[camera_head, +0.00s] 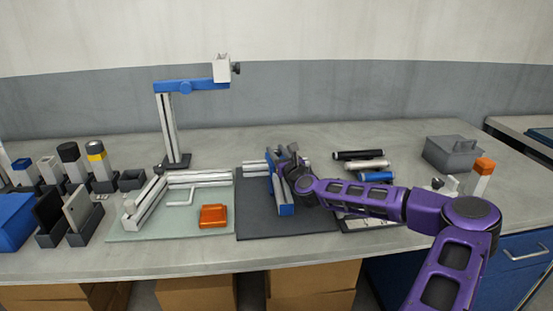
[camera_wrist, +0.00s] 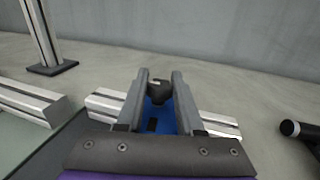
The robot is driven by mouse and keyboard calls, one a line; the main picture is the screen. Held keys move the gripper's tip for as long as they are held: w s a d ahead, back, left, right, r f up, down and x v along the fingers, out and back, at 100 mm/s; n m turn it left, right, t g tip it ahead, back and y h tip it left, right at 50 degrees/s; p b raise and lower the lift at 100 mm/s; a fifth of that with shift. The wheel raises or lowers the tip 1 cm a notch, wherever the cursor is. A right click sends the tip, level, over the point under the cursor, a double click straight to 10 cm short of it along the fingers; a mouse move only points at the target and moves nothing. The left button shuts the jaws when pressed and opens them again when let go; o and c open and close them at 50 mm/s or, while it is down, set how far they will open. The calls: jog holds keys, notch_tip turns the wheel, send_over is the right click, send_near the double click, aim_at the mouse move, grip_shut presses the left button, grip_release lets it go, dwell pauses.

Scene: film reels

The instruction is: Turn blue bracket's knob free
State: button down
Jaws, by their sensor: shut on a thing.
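The blue bracket (camera_head: 285,198) stands on the dark grey mat (camera_head: 255,225) near the middle of the bench, against a silver aluminium profile (camera_head: 255,168). In the wrist view the blue bracket (camera_wrist: 158,118) lies between and below my fingers, with the profile (camera_wrist: 105,101) running out on both sides. The black knob (camera_wrist: 159,92) sits between my two fingertips. My gripper (camera_head: 290,155) comes in from the right and is shut on the knob; the wrist view shows both fingers (camera_wrist: 158,88) beside it. In the head view my gripper hides the knob.
A pale green mat (camera_head: 220,232) with profiles and an orange box (camera_head: 213,216) lies to the left. A tall stand with a blue arm (camera_head: 190,86) rises behind. Dark, white and blue cylinders (camera_head: 375,177) lie to the right. A grey lidded box (camera_head: 452,155) stands farther right.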

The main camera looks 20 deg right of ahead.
jog(key=n+y, duration=0.1)
jog(key=y, duration=0.1)
jog(key=n+y, duration=0.2)
jog(key=y, duration=0.1)
jog(key=shift+d+g, duration=0.15)
jog(key=shift+g, duration=0.15)
jog(key=n+g+y, duration=0.1)
jog(key=n+y, duration=0.1)
jog(key=n+g+y, duration=0.1)
jog(key=y, duration=0.2)
jog(key=shift+w+r+n+p, duration=0.1)
jog(key=shift+n+p, duration=0.3)
jog(key=n+g+y, duration=0.3)
jog(key=shift+y, duration=0.4)
jog(key=shift+a+n+g+y, duration=0.2)
jog(key=shift+n+g+y, duration=0.75)
jog(key=shift+g, duration=0.35)
jog(key=shift+n+g+y, duration=0.25)
jog(key=shift+n+g, duration=0.1)
jog(key=shift+g, duration=0.05)
jog(key=shift+f, duration=0.2)
jog(key=c, duration=0.5)
grip_release()
jog(key=shift+c, duration=0.2)
jog(key=shift+r, duration=0.1)
